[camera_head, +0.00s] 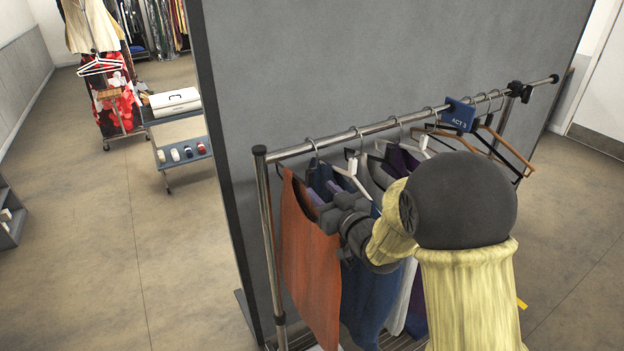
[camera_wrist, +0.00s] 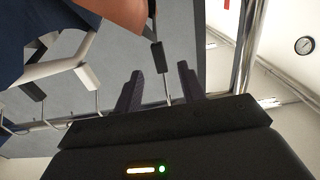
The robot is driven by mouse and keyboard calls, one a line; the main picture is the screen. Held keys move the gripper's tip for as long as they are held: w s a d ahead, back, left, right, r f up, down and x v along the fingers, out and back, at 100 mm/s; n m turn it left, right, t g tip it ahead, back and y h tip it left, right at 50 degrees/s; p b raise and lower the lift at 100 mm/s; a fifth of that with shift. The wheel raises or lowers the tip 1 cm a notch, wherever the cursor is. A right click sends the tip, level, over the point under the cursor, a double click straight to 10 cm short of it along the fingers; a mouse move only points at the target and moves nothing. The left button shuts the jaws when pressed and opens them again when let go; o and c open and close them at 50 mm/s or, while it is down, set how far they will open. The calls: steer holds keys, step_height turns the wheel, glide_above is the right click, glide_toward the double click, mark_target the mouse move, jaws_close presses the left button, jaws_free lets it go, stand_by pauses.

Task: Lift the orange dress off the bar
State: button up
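The orange dress (camera_head: 311,265) hangs at the left end of the rack's bar (camera_head: 360,132), nearest the end post. Its hanger's wire hook (camera_head: 313,150) is over the bar. In the wrist view, part of the dress (camera_wrist: 118,10) shows at the top, with a dark hanger neck (camera_wrist: 158,57) and thin hook stem below it. My gripper (camera_wrist: 160,72) is open; its two dark fingers stand apart, and the stem appears between them, apparently untouched. In the head view my gripper (camera_head: 332,205) is below the bar beside the dress, partly hidden by my arm.
A blue garment (camera_head: 365,300) on a white hanger (camera_head: 352,175) hangs close to the right of the dress. Further right are more garments, a blue "ACT 3" tag (camera_head: 458,115) and bare wooden hangers (camera_head: 510,150). A grey partition (camera_head: 290,70) stands behind; the floor at left is open.

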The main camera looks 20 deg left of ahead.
mark_target(309, 178)
steer(key=shift+x, duration=0.85)
steer(key=shift+w+a+r+b, duration=0.2)
steer(key=shift+w+a, duration=0.05)
steer(key=shift+a, duration=0.2)
steer(key=shift+w+a+r+b, duration=0.15)
steer(key=shift+w+a+r, duration=0.1)
steer(key=shift+a, duration=0.25)
steer(key=shift+a, duration=0.1)
